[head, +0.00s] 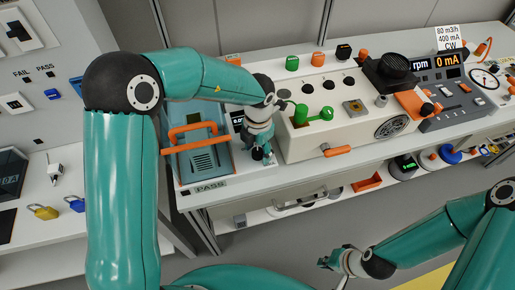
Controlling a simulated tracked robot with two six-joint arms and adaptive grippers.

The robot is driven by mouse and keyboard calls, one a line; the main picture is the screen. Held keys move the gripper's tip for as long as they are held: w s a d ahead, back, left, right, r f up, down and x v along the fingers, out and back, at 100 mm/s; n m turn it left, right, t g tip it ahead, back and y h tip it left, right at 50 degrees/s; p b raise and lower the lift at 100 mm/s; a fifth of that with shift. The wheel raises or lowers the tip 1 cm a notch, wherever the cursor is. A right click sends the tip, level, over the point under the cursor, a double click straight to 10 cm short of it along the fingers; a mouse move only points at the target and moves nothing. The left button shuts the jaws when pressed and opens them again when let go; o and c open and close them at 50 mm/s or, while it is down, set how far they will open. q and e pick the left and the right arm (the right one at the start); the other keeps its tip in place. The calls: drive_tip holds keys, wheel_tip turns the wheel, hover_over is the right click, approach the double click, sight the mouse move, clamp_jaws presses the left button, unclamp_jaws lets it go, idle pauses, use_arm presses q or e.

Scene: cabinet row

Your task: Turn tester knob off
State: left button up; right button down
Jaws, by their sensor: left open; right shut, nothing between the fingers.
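A blue device with an orange handle (196,131) stands on the bench left of centre and looks like the tester (203,160). A small dark display (238,118) shows at its right, partly covered by my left arm. I cannot make out the tester knob; it may be hidden behind my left gripper. My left gripper (262,154) is open and points down at the right side of the device, close to the bench front. Whether it touches anything cannot be told. My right gripper (326,262) is shut and empty, low in front of the bench.
A cream panel (305,138) with green knobs (313,114) and an orange handle stands just right of my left gripper. A grey rpm/mA unit (452,95) stands further right. A lower shelf holds an orange bin (367,184). Padlocks (45,212) lie at left.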

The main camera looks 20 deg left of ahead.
use_arm(q)
drive_tip(key=c, duration=1)
drive_tip(key=shift+a, duration=0.15)
clamp_jaws()
drive_tip(key=shift+r+n+p, duration=0.15)
drive_tip(key=shift+n+p, duration=0.35)
drive_tip(key=shift+p, duration=0.35)
drive_tip(key=n+p, duration=0.4)
drive_tip(key=p, duration=0.1)
drive_tip(key=shift+s+r+n, duration=0.1)
drive_tip(key=shift+n, duration=0.2)
drive_tip(key=n+p, duration=0.2)
drive_tip(key=n, duration=0.1)
drive_tip(key=shift+p, duration=0.35)
drive_tip(key=shift+f+n+p, duration=0.25)
drive_tip(key=shift+n+p, duration=0.25)
drive_tip(key=shift+n, duration=1.2)
